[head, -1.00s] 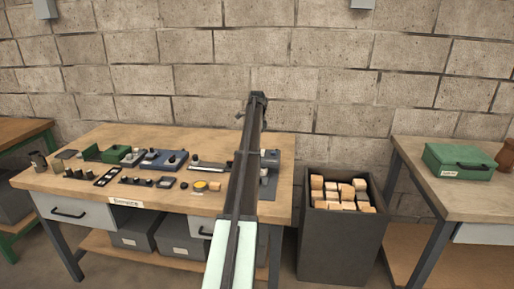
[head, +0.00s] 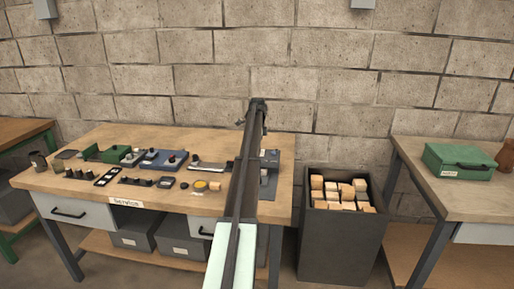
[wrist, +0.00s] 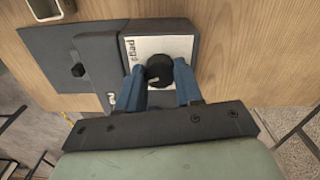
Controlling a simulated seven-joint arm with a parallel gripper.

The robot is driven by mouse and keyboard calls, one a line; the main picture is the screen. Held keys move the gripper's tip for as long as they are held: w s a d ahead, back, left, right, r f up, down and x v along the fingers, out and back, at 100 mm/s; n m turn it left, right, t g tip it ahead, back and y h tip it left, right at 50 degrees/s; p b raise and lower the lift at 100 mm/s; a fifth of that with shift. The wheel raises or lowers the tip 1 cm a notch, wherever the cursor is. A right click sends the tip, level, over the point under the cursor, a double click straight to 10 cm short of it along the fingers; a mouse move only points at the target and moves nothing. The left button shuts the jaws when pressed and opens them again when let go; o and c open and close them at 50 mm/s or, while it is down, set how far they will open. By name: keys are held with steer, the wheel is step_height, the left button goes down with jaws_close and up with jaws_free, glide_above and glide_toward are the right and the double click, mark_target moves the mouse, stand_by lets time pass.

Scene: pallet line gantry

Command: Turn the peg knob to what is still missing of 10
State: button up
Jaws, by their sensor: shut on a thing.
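The peg knob (wrist: 158,69) is a round black knob on a white plate marked "peg" (wrist: 136,47), fixed to a dark grey box, in the wrist view. A small light mark shows at the knob's lower edge; the scale around it is too small to read. My gripper (wrist: 160,73) has its blue fingers on either side of the knob and is shut on it. In the head view, my arm hides the knob and gripper; part of a grey-blue unit (head: 270,160) shows beside the arm at the bench's right end.
The wooden bench (head: 110,140) holds several small devices and knobs left of my arm, including a yellow round piece (head: 200,185). A dark bin (head: 340,240) of wooden blocks stands right of the bench. A green case (head: 458,160) lies on another table.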

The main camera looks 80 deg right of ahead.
steer(key=c, duration=0.4)
steer(key=shift+c, duration=0.2)
steer(key=shift+n, duration=0.3)
steer(key=n, duration=1)
steer(key=shift+n, duration=0.4)
steer(key=n, duration=1.2)
steer(key=shift+n, duration=0.3)
